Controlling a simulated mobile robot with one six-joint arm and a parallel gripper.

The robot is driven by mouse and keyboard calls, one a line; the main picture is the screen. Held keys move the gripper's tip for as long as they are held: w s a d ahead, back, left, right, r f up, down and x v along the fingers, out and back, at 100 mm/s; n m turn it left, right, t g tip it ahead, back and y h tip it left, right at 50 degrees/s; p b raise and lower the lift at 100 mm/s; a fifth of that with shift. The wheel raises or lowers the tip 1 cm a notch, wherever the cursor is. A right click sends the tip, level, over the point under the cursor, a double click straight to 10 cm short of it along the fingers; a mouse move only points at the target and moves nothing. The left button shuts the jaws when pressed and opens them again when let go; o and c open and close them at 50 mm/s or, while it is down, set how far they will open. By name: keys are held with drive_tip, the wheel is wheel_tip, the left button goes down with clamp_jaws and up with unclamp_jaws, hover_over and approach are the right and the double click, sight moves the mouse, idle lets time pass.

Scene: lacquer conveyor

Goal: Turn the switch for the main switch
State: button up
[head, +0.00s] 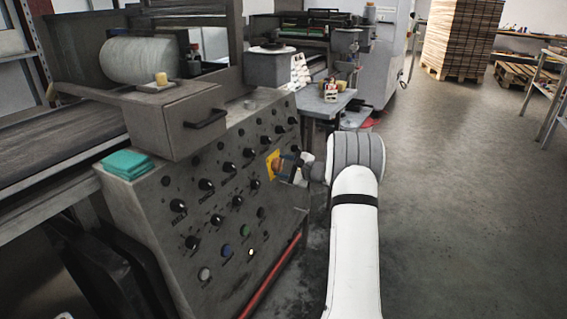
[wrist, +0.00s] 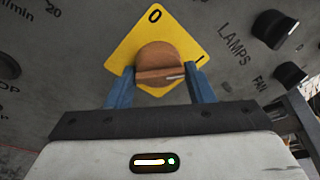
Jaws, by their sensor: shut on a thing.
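The main switch (wrist: 158,60) is a round orange-brown knob with a raised grip bar, on a yellow diamond plate (wrist: 128,45) marked 0 at the top and I at the right. In the wrist view its bar lies nearly level, with the pale pointer mark at the right end, toward the I. My gripper (wrist: 157,84) has its two blue fingers on either side of the knob, shut on it. In the head view, the yellow plate (head: 269,165) shows on the right part of the panel, with my gripper (head: 284,163) at it, partly hiding the knob.
The sloped grey control panel (head: 150,190) carries several black knobs and coloured buttons. A black knob (wrist: 274,29) beside LAMPS and another (wrist: 290,74) by FAN sit right of the switch. A teal cloth stack (head: 128,164) lies on the panel top. Floor at right is open.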

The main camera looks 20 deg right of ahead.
drive_tip(key=shift+s+f+m+p, duration=0.15)
drive_tip(key=shift+f+m+p, duration=0.15)
drive_tip(key=shift+f+m, duration=0.15)
idle(0.3)
drive_tip(key=o, duration=0.9)
drive_tip(key=shift+r, duration=0.3)
drive_tip(key=shift+s+d+r, duration=0.2)
drive_tip(key=shift+s+d, duration=0.05)
drive_tip(key=shift+s, duration=0.05)
drive_tip(key=p+v, duration=0.1)
drive_tip(key=v, duration=0.5)
drive_tip(key=shift+s+d, duration=0.2)
drive_tip(key=shift+s, duration=0.2)
